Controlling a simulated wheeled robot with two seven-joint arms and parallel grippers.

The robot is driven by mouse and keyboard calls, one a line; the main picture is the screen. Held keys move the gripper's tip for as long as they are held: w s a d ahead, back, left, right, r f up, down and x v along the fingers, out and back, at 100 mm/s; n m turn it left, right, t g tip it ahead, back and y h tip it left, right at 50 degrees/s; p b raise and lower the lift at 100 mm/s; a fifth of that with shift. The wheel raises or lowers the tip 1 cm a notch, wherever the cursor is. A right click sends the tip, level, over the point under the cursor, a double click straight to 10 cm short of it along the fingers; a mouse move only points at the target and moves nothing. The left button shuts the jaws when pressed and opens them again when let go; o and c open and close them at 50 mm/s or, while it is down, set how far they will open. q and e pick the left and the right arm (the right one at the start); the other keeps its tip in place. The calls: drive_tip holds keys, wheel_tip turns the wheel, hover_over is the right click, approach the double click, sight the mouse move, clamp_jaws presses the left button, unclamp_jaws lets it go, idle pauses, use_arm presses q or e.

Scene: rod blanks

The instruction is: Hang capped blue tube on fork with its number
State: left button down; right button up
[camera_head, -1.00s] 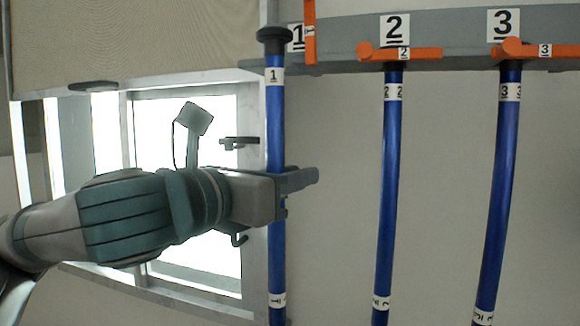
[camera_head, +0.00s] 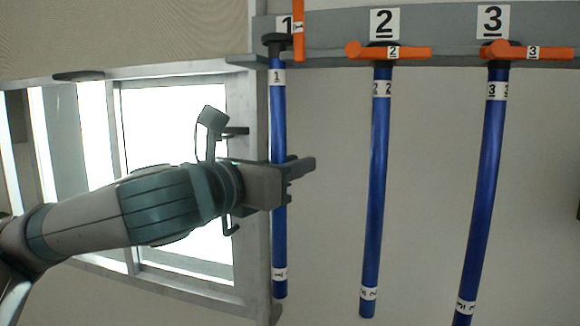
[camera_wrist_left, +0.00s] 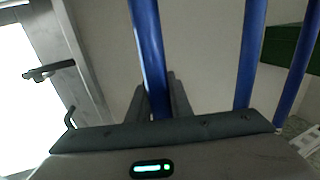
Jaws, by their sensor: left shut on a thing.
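The blue tube marked 1 (camera_head: 279,120) hangs upright, with its black cap (camera_head: 276,40) at the top. The cap is at the grey rail (camera_head: 340,54), just below the partly hidden number 1 sign (camera_head: 285,25). The orange bar of place 1 (camera_head: 299,30) stands upright just right of the cap. The fork itself is hidden, so I cannot tell whether the cap rests on it. My right gripper is not in view.
Blue tubes 2 (camera_head: 376,180) and 3 (camera_head: 485,180) hang to the right, with orange bars lying level across their tops. A bright window frame (camera_head: 240,270) is behind my left arm. The wall between tubes 1 and 2 is clear.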

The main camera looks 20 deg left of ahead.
use_arm(q)
drive_tip(key=shift+w+f+b, duration=0.35)
drive_tip(key=shift+w+f, duration=0.2)
drive_tip(key=shift+w, duration=0.35)
drive_tip(key=c, duration=1.5)
unclamp_jaws()
drive_tip(key=shift+c, duration=0.2)
drive_tip(key=shift+s, duration=0.1)
